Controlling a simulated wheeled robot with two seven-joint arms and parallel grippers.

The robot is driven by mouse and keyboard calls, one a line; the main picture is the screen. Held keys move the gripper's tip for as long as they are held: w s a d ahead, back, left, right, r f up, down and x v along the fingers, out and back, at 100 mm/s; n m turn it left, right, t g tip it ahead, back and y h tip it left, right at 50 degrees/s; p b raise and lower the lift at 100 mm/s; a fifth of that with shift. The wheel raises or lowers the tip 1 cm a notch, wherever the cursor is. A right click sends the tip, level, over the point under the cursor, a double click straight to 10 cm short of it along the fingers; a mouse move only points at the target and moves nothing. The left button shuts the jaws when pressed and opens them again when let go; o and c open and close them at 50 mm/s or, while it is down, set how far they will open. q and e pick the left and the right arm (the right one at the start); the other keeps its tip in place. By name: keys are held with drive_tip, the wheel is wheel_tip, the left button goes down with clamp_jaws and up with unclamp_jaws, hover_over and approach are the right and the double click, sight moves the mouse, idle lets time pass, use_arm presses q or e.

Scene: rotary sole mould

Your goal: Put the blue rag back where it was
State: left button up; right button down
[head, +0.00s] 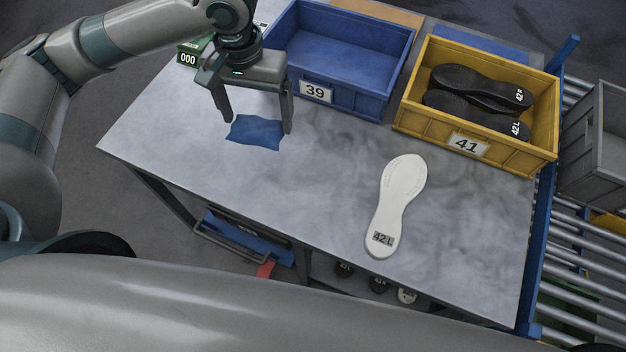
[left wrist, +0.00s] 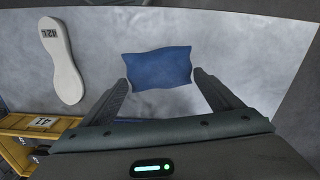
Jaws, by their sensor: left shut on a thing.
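The blue rag (head: 255,133) is a small, slightly wavy-edged cloth at the far left part of the grey table. My left gripper (head: 258,125) is above it, pointing down, its fingers at two opposite edges of the rag and shut on it. In the left wrist view the rag (left wrist: 158,67) spans the gap between the fingertips (left wrist: 162,84). I cannot tell whether the rag rests on the table or is slightly raised. My right gripper is not in view.
A blue crate marked 39 (head: 314,92) stands empty behind the rag. A yellow crate marked 41 (head: 468,145) holds black soles. A white sole marked 42L (head: 397,205) lies on the table (head: 310,170). A green box (head: 188,54) is at the back left. Rollers (head: 580,245) are at right.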

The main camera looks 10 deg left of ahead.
use_arm(q)
drive_tip(key=shift+d, duration=0.1)
drive_tip(key=d+m, duration=0.1)
drive_tip(key=m, duration=0.1)
drive_tip(key=d+f+m, duration=0.1)
drive_tip(key=shift+s+m, duration=0.1)
drive_tip(key=shift+m, duration=0.3)
drive_tip(key=s+d+f+m, duration=0.3)
drive_tip(key=d+m, duration=0.6)
drive_tip(key=m, duration=0.8)
drive_tip(key=s+d+f+m+p, duration=0.1)
drive_tip(key=s+d+f+m, duration=0.2)
drive_tip(key=d+m, duration=0.7)
drive_tip(key=shift+s+m, duration=0.5)
drive_tip(key=shift+m, duration=3.2)
drive_tip(key=w+a+f+p, duration=0.1)
drive_tip(key=a+f, duration=0.1)
drive_tip(key=a, duration=0.1)
drive_tip(key=w+a+f+p, duration=0.1)
drive_tip(key=w+a+f, duration=0.1)
drive_tip(key=a, duration=0.1)
drive_tip(key=w+a+f+p, duration=0.1)
drive_tip(key=a+f+p, duration=0.1)
drive_tip(key=a, duration=0.1)
drive_tip(key=shift+w+a+f, duration=0.15)
drive_tip(key=shift+w+a, duration=0.1)
drive_tip(key=shift+w, duration=0.15)
drive_tip(key=shift+w+a+f, duration=0.25)
drive_tip(key=shift+a+f, duration=0.1)
drive_tip(key=shift+a, duration=0.05)
